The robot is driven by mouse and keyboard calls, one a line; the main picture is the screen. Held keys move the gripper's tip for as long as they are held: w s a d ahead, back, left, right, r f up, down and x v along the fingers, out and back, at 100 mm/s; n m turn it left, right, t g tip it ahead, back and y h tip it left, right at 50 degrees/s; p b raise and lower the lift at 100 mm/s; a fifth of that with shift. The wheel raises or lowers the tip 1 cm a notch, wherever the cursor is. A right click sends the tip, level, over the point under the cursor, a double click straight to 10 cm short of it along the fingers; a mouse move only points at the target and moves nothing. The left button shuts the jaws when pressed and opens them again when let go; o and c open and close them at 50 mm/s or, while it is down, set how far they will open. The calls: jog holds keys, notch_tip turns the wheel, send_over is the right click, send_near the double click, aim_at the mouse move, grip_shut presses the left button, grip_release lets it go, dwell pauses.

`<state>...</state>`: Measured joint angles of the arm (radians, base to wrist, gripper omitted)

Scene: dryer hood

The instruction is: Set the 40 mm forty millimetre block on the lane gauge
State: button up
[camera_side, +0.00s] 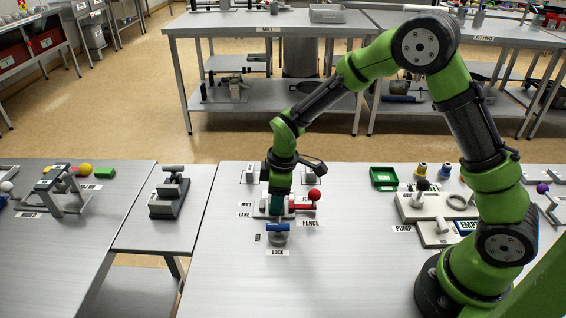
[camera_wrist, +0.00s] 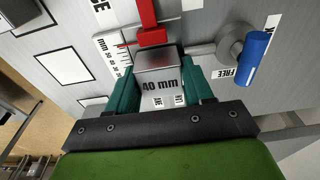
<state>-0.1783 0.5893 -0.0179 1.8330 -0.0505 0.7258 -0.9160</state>
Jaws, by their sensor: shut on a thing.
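The 40 mm block (camera_wrist: 158,70), a grey block labelled "40 mm", sits between the two teal fingers of my gripper (camera_wrist: 160,90) in the wrist view. My gripper (camera_side: 278,207) is shut on it, pointing down over the lane gauge (camera_side: 260,212) in the side view, where the fingers mostly hide the block. The gauge's millimetre scale (camera_wrist: 113,52) lies left of the block. The red fence (camera_wrist: 151,26) is just beyond the block and close to it; I cannot tell whether they touch. The blue lock handle (camera_wrist: 255,57) is at the right, beside a "FREE" label.
The fence's red ball knob (camera_side: 314,195) stands right of my gripper; the blue lock handle (camera_side: 278,227) is in front. White outlined pads (camera_wrist: 63,63) lie left of the scale. A green bin (camera_side: 384,178) and pump fixture (camera_side: 425,207) stand to the right.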

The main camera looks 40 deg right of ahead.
jog(key=shift+f, duration=0.1)
jog(key=o, duration=1.2)
jog(key=shift+c, duration=0.2)
notch_tip(320, 180, up, 12)
jog(key=s+d, duration=0.1)
jog(key=s+d+r+m+t, duration=0.2)
jog(key=s+r+m, duration=0.3)
jog(key=s, duration=0.4)
jog(key=s+d+r+m+t+y, duration=0.1)
jog(key=s+d+r+m+t, duration=0.1)
jog(key=s+r+m+t, duration=0.2)
jog(key=s+r+m, duration=0.2)
jog(key=s+m, duration=0.2)
jog(key=s, duration=0.1)
jog(key=shift+s+d, duration=0.15)
jog(key=shift+s, duration=0.2)
jog(key=shift+r, duration=0.1)
